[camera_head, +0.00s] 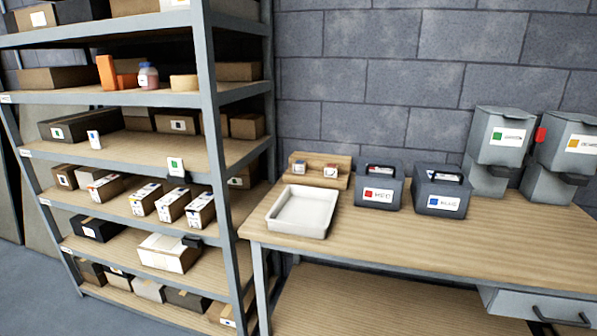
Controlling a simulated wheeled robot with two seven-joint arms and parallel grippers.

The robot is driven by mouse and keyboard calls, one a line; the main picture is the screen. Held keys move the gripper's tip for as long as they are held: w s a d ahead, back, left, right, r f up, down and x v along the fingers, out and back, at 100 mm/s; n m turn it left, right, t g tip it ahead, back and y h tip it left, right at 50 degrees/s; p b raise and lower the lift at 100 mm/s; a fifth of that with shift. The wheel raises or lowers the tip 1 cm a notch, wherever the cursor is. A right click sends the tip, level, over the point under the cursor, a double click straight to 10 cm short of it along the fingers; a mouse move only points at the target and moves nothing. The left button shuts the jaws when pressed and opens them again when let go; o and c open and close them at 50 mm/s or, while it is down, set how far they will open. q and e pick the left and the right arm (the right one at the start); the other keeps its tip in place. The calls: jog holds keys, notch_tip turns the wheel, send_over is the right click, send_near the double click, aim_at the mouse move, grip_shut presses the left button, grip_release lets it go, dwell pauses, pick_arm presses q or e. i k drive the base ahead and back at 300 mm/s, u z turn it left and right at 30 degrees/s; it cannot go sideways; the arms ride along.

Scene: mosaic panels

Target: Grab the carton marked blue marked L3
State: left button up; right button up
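A small white carton with a blue mark (94,139) stands upright near the front of a middle shelf. I cannot read "L3" on any carton. Neither of my grippers is in view.
A grey shelf rack (207,130) with several wooden boards fills the left. The wooden workbench (400,245) on the right bears a white tray (302,212), a red-labelled dark box (379,190), a blue-labelled dark box (440,192) and grey bins (500,140). The bench front is clear.

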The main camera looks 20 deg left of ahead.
aim_at(199, 220)
jog(key=u, duration=1.45)
